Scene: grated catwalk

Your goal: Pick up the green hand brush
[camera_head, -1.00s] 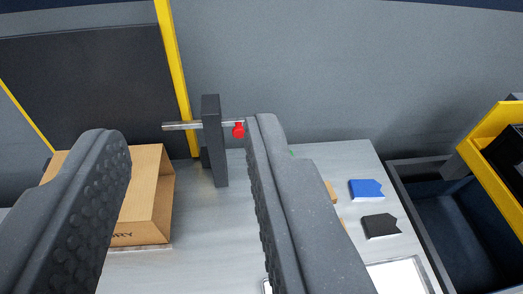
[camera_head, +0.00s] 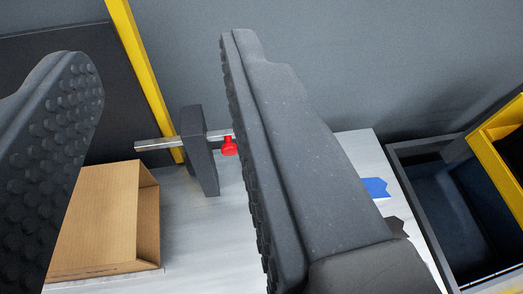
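The green hand brush does not show now; my right finger covers part of the table where it may lie. My gripper (camera_head: 155,60) is open and empty, its two dark studded fingers reaching up over the pale table (camera_head: 195,240). Between the fingers, farther off, stand a dark upright post (camera_head: 199,150) with a metal bar (camera_head: 156,144) and a red knob (camera_head: 229,146). An open cardboard box (camera_head: 110,220) also shows between them, partly behind the left finger.
A blue piece (camera_head: 376,187) and a dark piece (camera_head: 396,227) lie right of my right finger, the dark one partly hidden. A dark bin (camera_head: 410,150) stands beyond the table's right edge, with a yellow frame (camera_head: 490,135) near it. A grey wall (camera_head: 400,60) is behind.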

